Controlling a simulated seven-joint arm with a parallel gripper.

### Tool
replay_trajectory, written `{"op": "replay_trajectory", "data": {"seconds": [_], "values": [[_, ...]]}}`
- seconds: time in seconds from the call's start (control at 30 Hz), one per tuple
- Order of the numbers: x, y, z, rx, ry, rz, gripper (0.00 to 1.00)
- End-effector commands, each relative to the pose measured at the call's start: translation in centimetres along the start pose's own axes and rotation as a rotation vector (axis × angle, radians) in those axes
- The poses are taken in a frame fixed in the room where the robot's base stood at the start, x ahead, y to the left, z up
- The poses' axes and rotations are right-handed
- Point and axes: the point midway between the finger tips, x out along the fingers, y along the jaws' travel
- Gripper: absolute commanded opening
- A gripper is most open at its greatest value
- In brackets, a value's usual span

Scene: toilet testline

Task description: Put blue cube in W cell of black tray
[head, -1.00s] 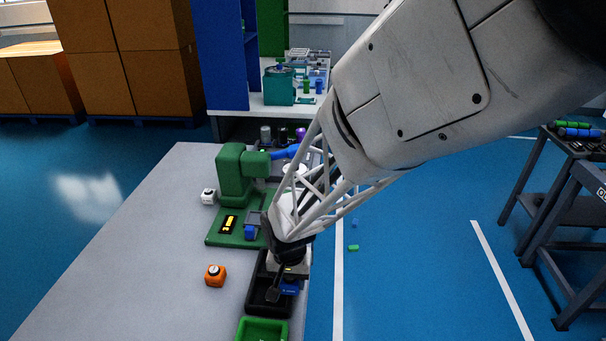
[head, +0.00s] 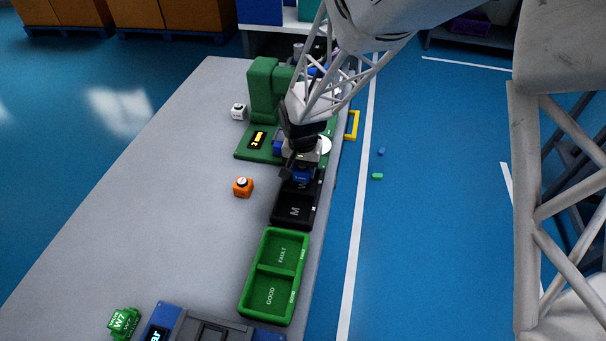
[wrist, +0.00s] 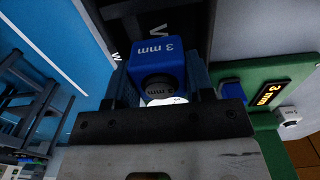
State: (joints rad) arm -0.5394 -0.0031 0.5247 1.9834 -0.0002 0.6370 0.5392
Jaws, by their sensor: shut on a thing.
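A blue cube (head: 302,174) marked "3 mm" is held between the fingers of my gripper (head: 299,168). In the wrist view, the blue cube (wrist: 157,62) sits between my two dark fingers (wrist: 161,80), with a dark round part on its near face. In the head view it is over the far part of the black tray (head: 292,222). The tray's near cell carries a white letter that looks like M in the head view. The far cell is mostly hidden by my gripper. I cannot tell whether the cube touches the tray.
A green tray (head: 248,292) marked FAULT and GOOD lies nearer. A green machine (head: 264,92) stands just beyond the black tray. The table's right edge is close to the trays.

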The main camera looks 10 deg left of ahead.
Motion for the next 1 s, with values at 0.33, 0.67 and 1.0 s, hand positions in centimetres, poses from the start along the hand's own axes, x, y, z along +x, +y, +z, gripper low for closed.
{"op": "replay_trajectory", "data": {"seconds": [0.33, 0.67, 1.0], "values": [[0.6, 0.0, 0.0, 0.000, 0.000, 0.000, 0.18], [3.4, 0.0, 0.0, 0.000, 0.000, 0.000, 0.18], [3.5, 0.0, 0.0, 0.000, 0.000, 0.000, 0.18]]}}
